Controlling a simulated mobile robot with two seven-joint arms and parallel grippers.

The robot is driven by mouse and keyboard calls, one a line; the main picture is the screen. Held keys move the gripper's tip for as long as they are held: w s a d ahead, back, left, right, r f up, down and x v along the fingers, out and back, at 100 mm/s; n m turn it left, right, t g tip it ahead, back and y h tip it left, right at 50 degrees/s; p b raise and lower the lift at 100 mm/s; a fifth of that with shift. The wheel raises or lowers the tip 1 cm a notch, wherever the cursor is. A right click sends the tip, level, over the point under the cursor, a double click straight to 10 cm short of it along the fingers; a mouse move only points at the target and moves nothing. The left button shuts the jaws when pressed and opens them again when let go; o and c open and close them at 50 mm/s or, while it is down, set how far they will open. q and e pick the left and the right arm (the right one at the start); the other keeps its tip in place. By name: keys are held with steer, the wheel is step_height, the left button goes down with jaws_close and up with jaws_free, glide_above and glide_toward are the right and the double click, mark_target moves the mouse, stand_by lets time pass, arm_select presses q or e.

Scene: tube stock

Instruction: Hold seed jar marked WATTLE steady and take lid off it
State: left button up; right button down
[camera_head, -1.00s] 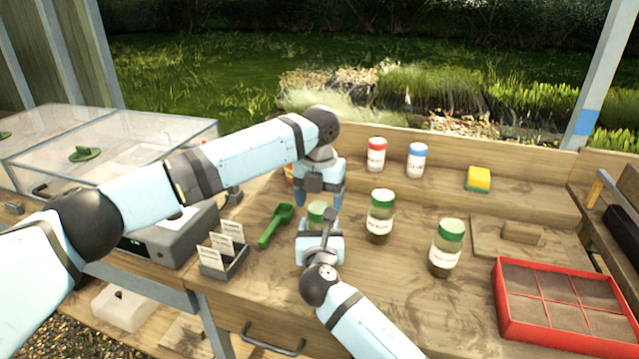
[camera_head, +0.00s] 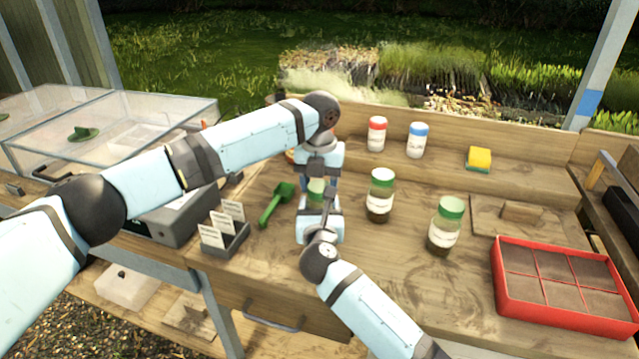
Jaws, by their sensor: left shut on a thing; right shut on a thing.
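A jar with a green lid (camera_head: 316,186) stands on the bench between my two grippers. Its label is hidden, so I cannot read whether it says WATTLE. My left gripper (camera_head: 318,192) comes down from above, shut with its fingers on either side of the lid. My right gripper (camera_head: 318,210) reaches in low from the front and is shut on the jar, hiding most of its body. The lid appears to sit on the jar; the join is hidden.
Two more green-lidded jars (camera_head: 380,196) (camera_head: 445,226) stand to the right, labels too small to read. A green scoop (camera_head: 276,206) and a card holder (camera_head: 224,236) are at left. A red seed tray (camera_head: 502,298) is at right. Red-lidded (camera_head: 377,134) and blue-lidded (camera_head: 416,141) containers stand behind.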

arm_select(q)
steer(key=n, duration=0.8)
steer(key=shift+n, duration=0.4)
steer(key=n, duration=0.6)
steer(key=shift+n, duration=0.3)
steer(key=n, duration=0.6)
steer(key=shift+n, duration=0.4)
steer(key=n, duration=1.2)
steer(key=shift+r, duration=0.1)
steer(key=n, duration=0.6)
steer(key=shift+n, duration=0.4)
steer(key=n, duration=1.1)
steer(key=shift+r+n, duration=0.1)
steer(key=shift+n, duration=0.2)
steer(key=shift+r, duration=0.1)
steer(key=shift+r, duration=1)
